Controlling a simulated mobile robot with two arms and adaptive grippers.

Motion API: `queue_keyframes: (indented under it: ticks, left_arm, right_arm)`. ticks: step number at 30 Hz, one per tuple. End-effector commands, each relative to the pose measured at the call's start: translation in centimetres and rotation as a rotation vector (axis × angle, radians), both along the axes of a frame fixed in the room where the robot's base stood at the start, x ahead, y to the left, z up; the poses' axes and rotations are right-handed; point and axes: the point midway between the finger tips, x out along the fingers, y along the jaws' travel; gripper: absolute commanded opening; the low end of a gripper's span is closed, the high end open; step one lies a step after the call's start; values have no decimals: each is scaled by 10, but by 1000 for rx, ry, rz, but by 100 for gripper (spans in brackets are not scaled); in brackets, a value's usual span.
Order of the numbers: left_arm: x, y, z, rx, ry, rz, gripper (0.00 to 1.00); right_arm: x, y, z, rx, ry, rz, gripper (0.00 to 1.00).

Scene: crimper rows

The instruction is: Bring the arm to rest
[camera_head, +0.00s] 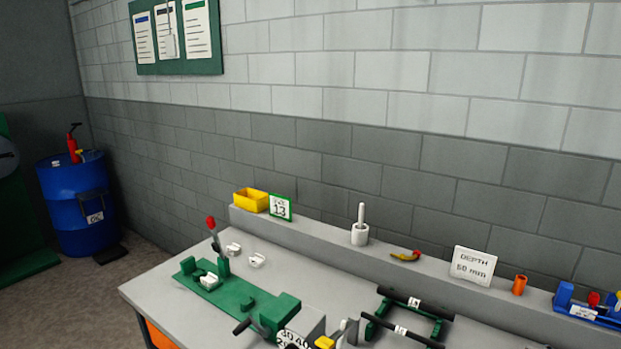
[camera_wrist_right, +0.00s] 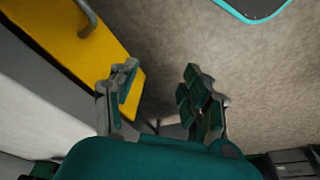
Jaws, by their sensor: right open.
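My right gripper (camera_wrist_right: 160,82) is open in the right wrist view, its two green-padded fingers spread apart with nothing between them. It points down toward a brown speckled floor (camera_wrist_right: 180,30). A yellow panel (camera_wrist_right: 75,45) with a grey handle lies to the left of the fingers; I cannot tell whether the left finger touches it. Neither gripper can be made out in the head view.
In the head view a grey workbench (camera_head: 150,290) carries a green fixture (camera_head: 235,296), several small white parts and black-handled rails (camera_head: 415,302). A back ledge (camera_head: 320,238) holds a yellow bin (camera_head: 251,200) and a depth sign (camera_head: 474,267). A blue drum (camera_head: 75,205) stands left.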

Motion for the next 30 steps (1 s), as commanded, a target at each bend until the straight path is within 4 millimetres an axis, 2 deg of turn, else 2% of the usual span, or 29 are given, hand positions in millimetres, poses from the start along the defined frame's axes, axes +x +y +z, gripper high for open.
queue_keyframes:
  ticks: [1,6,9,13,16,18,21,30]
  left_arm:
    - [-1,0,-6,0,1,0,37]
    - [-2,0,-20,1,3,0,37]
    - [-2,0,-27,1,4,0,37]
    - [-2,0,-35,1,4,0,37]
    - [-2,0,-40,1,4,0,37]
    - [-2,0,-41,1,4,0,37]
    - [-2,0,-43,1,4,0,37]
    - [-2,0,-43,1,4,0,37]
  right_arm:
    - [-6,0,-32,-2,19,2,48]
    - [-40,-5,-141,-7,64,10,48]
    - [-73,-10,-198,-11,90,17,48]
    - [-122,-19,-254,-15,120,23,48]
    - [-155,-25,-280,-17,136,28,48]
    - [-173,-29,-291,-19,143,30,48]
    - [-188,-32,-299,-19,149,33,48]
    - [-195,-33,-301,-20,151,34,48]
